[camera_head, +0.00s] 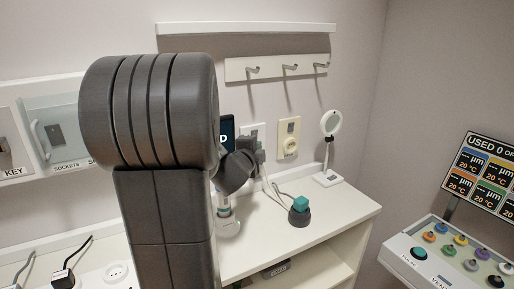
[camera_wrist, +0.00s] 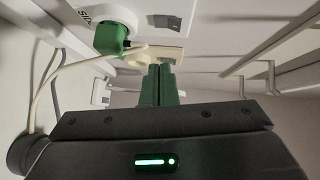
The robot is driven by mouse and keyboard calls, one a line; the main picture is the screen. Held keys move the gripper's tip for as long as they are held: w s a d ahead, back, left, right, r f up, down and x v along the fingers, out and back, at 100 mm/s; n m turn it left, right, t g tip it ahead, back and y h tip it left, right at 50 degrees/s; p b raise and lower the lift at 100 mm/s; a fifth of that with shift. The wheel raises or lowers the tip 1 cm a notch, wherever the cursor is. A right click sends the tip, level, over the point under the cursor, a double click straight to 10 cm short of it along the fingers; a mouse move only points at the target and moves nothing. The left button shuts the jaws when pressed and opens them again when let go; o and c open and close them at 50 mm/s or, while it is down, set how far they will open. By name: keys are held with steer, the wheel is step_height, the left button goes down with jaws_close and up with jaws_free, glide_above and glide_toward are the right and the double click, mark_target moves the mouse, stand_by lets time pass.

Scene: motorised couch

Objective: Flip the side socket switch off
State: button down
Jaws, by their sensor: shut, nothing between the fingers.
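In the wrist view, the side socket (camera_wrist: 140,13) is a white plate marked "SIDE" at the top. A green plug (camera_wrist: 110,40) with a pale cable sits in it. Its dark grey switch (camera_wrist: 167,22) is on the same plate; I cannot tell which way it is set. My gripper (camera_wrist: 161,70) is shut and empty, its green fingertips below the switch in the picture, with a visible gap. In the head view, the white plate (camera_head: 257,128) is partly hidden behind my arm and wrist, and the fingertips cannot be made out.
A cream socket (camera_head: 289,138) is on the wall right of the white plate. A lamp (camera_head: 331,125) and a dark device with a teal top (camera_head: 299,211) stand on the white counter (camera_head: 340,212). Hooks (camera_head: 290,68) hang above. A button panel (camera_head: 455,255) is at right.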

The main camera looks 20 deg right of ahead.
steer(key=v, duration=0.7)
steer(key=shift+f, duration=0.25)
steer(key=shift+d, duration=0.1)
